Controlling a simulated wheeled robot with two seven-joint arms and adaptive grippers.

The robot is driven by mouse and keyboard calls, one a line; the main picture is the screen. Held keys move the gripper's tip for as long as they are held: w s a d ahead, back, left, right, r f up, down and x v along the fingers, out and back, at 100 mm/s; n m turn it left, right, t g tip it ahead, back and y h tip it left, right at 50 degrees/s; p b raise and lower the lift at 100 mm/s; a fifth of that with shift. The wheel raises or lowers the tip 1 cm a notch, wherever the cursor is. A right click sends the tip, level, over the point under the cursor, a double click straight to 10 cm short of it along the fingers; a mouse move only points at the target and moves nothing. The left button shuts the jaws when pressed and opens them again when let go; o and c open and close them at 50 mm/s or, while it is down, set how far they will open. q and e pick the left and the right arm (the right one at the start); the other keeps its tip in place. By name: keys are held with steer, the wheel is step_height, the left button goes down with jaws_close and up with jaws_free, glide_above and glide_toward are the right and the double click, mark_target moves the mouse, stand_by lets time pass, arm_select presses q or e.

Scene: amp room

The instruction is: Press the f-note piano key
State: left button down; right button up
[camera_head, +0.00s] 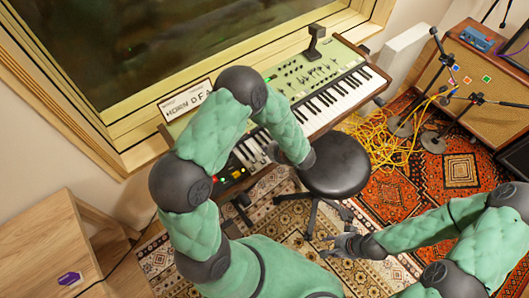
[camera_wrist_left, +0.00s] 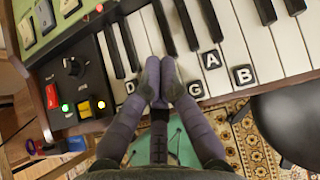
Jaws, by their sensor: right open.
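The keyboard (camera_head: 340,98) is a green instrument with white and black keys by the window. In the left wrist view, white keys (camera_wrist_left: 232,42) carry dark letter tags: D (camera_wrist_left: 129,86), G (camera_wrist_left: 194,89), A (camera_wrist_left: 211,59) and B (camera_wrist_left: 243,76). The F tag does not show; my fingers cover the stretch between D and G. My left gripper (camera_wrist_left: 160,82) has its fingertips together, over or on the keys there; contact cannot be told. In the head view my arm mostly hides it. My right gripper (camera_head: 345,243) is open and empty, low above the rug.
A round black stool (camera_head: 336,163) stands before the keyboard. A black control panel (camera_wrist_left: 78,70) with lit buttons is left of the keys. A wooden table (camera_head: 45,245) is at lower left. Yellow cables (camera_head: 378,145) and an amplifier (camera_head: 470,82) are at right.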

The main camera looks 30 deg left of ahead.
mark_target(264, 169)
arm_select(q)
steer(key=shift+r+p, duration=1.5)
steer(key=shift+r, duration=0.9)
steer(key=shift+f, duration=0.1)
steer(key=s+f, duration=0.1)
steer(key=s+d+f+n+g+h, duration=0.1)
steer(key=s+f, duration=0.1)
steer(key=s+d+f+g, duration=0.1)
steer(key=s, duration=0.1)
steer(key=shift+s+f+n+h, duration=0.15)
steer(key=shift+n+h, duration=0.15)
steer(key=shift+h, duration=0.1)
steer(key=s+d+f+n+h, duration=0.4)
steer(key=d+n, duration=0.3)
steer(key=n, duration=0.4)
steer(key=s+d+f+n+h, duration=0.4)
steer(key=s+d+n+h, duration=0.2)
steer(key=n, duration=0.5)
steer(key=shift+s+d+f+n+g+h, duration=0.4)
steer(key=shift+s+d, duration=0.4)
steer(key=shift+d, duration=0.25)
